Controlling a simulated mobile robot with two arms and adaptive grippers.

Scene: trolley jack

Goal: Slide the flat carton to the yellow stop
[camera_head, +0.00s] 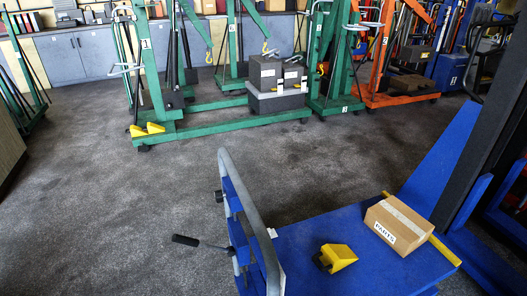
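The flat carton (398,226) is a brown box with pale tape and a "PARTS" label. It lies flat on the blue platform (300,262). The yellow stop appears to be the yellow bar (446,251) along the platform's right side, behind the carton. The carton hides the bar's middle, and the two look very close or touching; I cannot tell which. A yellow wedge-shaped block (339,257) with a dark part sits on the platform, left of the carton and apart from it. Neither of my grippers is in view.
A grey-blue upright frame (239,205) with a black-ended lever (186,240) stands at the platform's left edge. A blue mast rises at the right. Green hoists (215,130), an orange hoist (395,98) and grey cases (276,100) stand behind. The carpeted floor between is clear.

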